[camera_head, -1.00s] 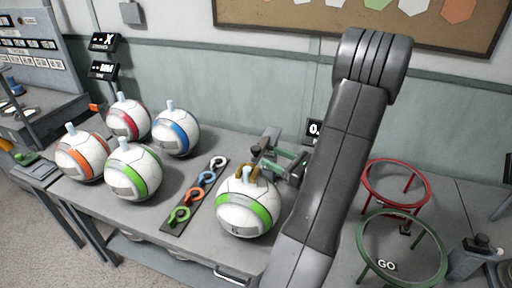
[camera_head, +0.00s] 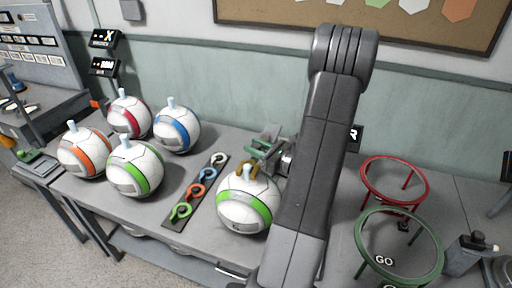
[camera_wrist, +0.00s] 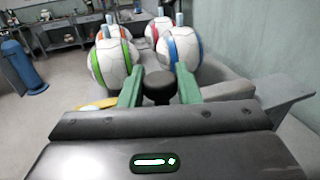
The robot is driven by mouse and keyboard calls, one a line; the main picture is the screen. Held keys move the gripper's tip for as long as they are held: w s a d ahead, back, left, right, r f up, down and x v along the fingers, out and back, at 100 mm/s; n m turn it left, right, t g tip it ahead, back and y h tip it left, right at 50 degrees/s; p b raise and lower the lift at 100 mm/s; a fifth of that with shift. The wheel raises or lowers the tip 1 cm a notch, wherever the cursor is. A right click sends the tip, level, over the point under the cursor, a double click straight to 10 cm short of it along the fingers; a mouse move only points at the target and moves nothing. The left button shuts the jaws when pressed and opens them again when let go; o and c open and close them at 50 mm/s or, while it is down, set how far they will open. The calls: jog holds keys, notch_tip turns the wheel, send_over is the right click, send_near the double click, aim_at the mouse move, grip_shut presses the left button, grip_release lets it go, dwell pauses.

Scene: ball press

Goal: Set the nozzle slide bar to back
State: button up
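My gripper (camera_wrist: 160,75) has two green fingers, one on each side of a dark round knob (camera_wrist: 160,90) in the wrist view. The knob nearly fills the gap; I cannot tell whether the fingers press on it. It may belong to the nozzle slide bar, whose bar I cannot make out. In the head view my gripper (camera_head: 263,146) is behind the ball with a green band (camera_head: 245,210), and my arm hides much of the area. A gold fitting (camera_head: 238,169) stands at that ball's top.
Several banded balls, including a blue one (camera_head: 177,131), stand on the table's left. A dark strip (camera_head: 173,223) with coloured hooks lies beside them. A red ring stand (camera_head: 395,181) and a green ring stand (camera_head: 400,247) are on the right. A sign (camera_head: 355,137) is partly covered.

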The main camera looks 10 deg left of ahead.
aim_at(266, 135)
grip_shut()
jog(key=w, duration=0.3)
jog(key=w+d, duration=0.1)
jog(key=w, duration=0.2)
jog(key=w+d+b, duration=0.1)
jog(key=w, duration=0.3)
jog(key=shift+w+r, duration=0.1)
jog(key=shift+o, duration=2.2)
grip_release()
jog(key=shift+o, duration=1.2)
jog(key=shift+w, duration=0.15)
